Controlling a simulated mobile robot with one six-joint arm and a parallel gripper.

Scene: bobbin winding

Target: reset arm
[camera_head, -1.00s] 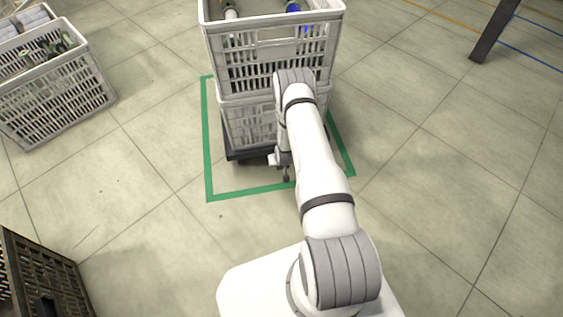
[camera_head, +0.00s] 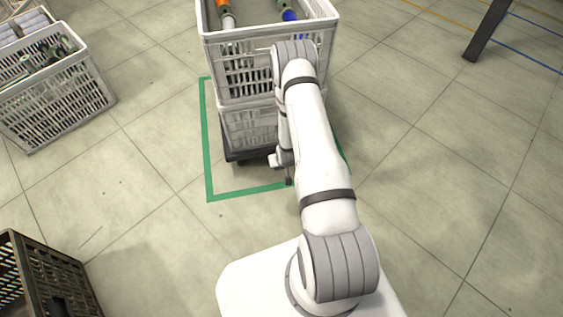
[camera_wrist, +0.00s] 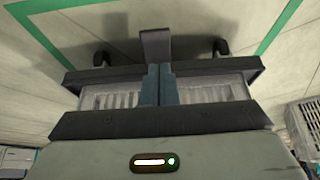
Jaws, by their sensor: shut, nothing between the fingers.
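My gripper (camera_wrist: 160,85) is at the centre of the wrist view, its two dark fingers together with nothing between them. In the head view it is small and partly hidden by my arm, pointing down in front of the crate stack. An upper grey-white crate (camera_head: 268,52) stands on a lower crate (camera_head: 248,127), on a dark wheeled base (camera_head: 250,154). Bobbins with white, orange and blue parts lie in the upper crate. Part of a pale slatted crate shows behind the gripper in the wrist view. Whether my arm touches the upper crate cannot be told.
Green floor tape (camera_head: 209,150) frames the stack. A grey crate (camera_head: 55,100) with bobbins stands at the left. A dark crate (camera_head: 50,275) is at the bottom left. A dark post (camera_head: 487,30) stands at the upper right. The floor on the right is clear.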

